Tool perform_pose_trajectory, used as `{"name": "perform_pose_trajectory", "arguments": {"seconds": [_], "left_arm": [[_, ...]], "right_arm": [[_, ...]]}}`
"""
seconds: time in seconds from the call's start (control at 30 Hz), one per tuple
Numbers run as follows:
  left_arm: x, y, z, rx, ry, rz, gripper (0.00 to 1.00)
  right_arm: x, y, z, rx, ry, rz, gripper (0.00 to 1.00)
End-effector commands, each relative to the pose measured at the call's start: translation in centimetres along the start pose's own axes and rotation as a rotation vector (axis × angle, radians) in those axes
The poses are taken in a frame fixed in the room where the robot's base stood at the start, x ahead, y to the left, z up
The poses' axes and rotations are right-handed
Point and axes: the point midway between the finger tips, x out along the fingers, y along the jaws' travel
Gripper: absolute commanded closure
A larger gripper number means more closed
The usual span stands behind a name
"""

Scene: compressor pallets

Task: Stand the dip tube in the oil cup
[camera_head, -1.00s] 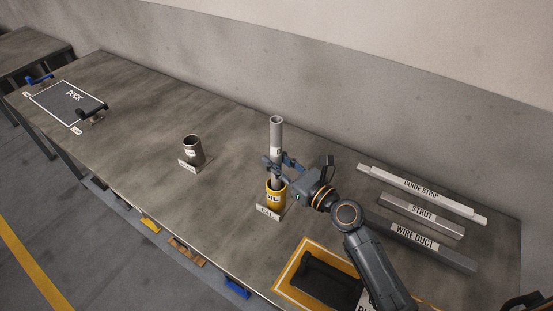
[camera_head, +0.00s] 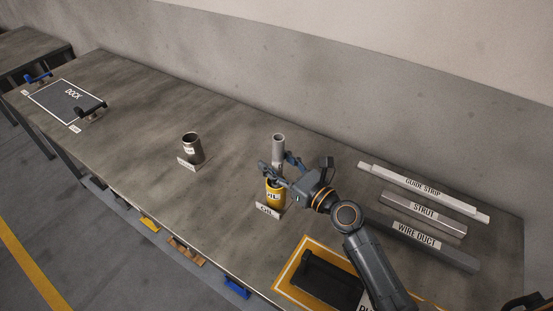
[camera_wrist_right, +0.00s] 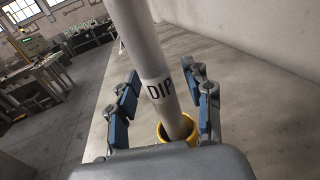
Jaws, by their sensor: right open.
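The grey dip tube (camera_head: 278,142) stands with its lower end inside the yellow oil cup (camera_head: 275,198) in the head view. In the right wrist view the tube, marked DIP (camera_wrist_right: 160,88), passes between the fingers and down into the yellow cup rim (camera_wrist_right: 163,132). My right gripper (camera_head: 279,165) is open around the tube, just above the cup. In the wrist view gaps show between the tube and both fingers (camera_wrist_right: 164,108). The tube's bottom end is hidden inside the cup. My left gripper is not in view.
A dark metal cup (camera_head: 192,150) stands to the left on the bench (camera_head: 140,130). The guide strip (camera_head: 420,190), strut (camera_head: 425,213) and wire duct (camera_head: 430,247) lie at the right. A black item (camera_head: 328,282) lies in a yellow-framed area in front. A dock mat (camera_head: 68,98) is far left.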

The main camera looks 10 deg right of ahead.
Motion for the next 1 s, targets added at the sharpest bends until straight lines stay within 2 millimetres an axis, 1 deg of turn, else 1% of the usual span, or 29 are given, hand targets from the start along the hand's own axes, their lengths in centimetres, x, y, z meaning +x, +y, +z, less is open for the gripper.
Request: {"name": "perform_pose_trajectory", "arguments": {"seconds": [0.17,0.27,0.3,0.4,0.5,0.6,0.73,1.0], "left_arm": [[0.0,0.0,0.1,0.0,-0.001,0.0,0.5],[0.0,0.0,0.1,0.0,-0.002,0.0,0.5],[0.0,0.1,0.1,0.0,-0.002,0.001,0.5],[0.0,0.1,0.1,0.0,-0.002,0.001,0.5],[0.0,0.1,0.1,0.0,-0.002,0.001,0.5],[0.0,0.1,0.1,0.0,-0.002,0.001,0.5],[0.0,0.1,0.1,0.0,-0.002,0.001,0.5],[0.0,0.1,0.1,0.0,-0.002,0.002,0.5]], "right_arm": [[0.1,0.1,1.4,-0.002,-0.006,0.002,0.5],[0.0,0.0,2.9,-0.002,-0.006,-0.001,0.5],[0.1,0.0,3.9,-0.002,-0.011,0.0,0.5],[0.0,0.0,5.9,-0.001,-0.008,-0.002,0.5],[0.0,0.0,7.7,0.0,-0.008,-0.002,0.5],[0.1,0.0,9.0,-0.002,-0.006,-0.001,0.5],[0.0,0.0,9.9,-0.001,-0.003,-0.001,0.5],[0.0,0.0,10.1,0.0,-0.001,-0.001,0.5]]}}
